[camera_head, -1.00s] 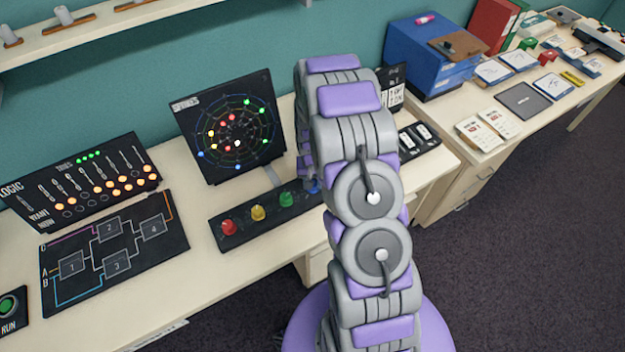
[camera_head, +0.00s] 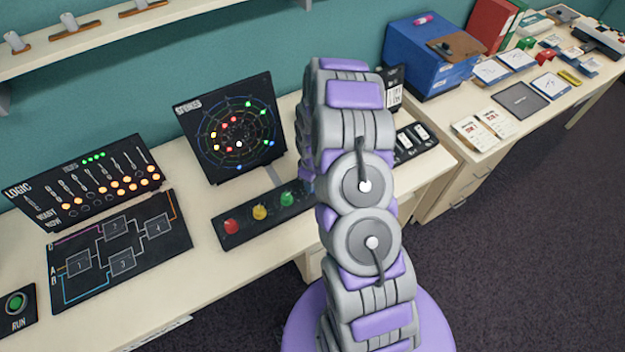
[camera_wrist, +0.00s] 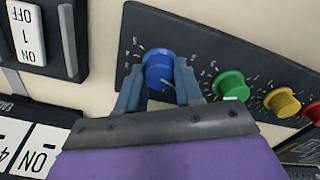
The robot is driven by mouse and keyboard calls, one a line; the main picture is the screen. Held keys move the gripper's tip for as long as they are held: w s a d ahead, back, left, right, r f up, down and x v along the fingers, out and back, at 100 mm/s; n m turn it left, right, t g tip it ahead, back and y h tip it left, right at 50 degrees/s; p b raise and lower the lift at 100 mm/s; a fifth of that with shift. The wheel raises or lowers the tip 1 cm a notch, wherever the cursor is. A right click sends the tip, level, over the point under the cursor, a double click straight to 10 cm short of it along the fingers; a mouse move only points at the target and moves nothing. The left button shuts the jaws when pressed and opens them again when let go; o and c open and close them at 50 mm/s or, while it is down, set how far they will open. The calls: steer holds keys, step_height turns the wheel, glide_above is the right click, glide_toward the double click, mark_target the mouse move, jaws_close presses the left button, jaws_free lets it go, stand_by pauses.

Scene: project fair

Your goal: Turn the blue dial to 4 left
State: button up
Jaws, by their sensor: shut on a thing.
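The blue dial (camera_wrist: 158,70) sits on a dark dial panel in the wrist view, with small numbers printed around it and a pale mark on its lower right side. My gripper (camera_wrist: 158,86) has its two blue-grey fingers on either side of the dial, shut on it. The exact number the mark points to is too small to tell. In the head view my arm hides the blue dial and the gripper.
Green (camera_head: 288,199), yellow (camera_head: 260,213) and red (camera_head: 231,226) dials share the panel (camera_head: 245,236). A dark screen (camera_head: 229,172) with coloured lights stands behind. A switch block (camera_wrist: 45,35) is close beside the gripper in the wrist view.

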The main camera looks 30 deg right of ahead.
steer(key=shift+w+n+p, duration=0.2)
steer(key=shift+n+p, duration=0.2)
steer(key=shift+n, duration=1.9)
steer(key=o, duration=1)
steer(key=shift+o, duration=0.2)
step_height(320, 180, up, 17)
steer(key=p, duration=0.1)
steer(key=shift+r, duration=0.15)
steer(key=shift+d, duration=0.1)
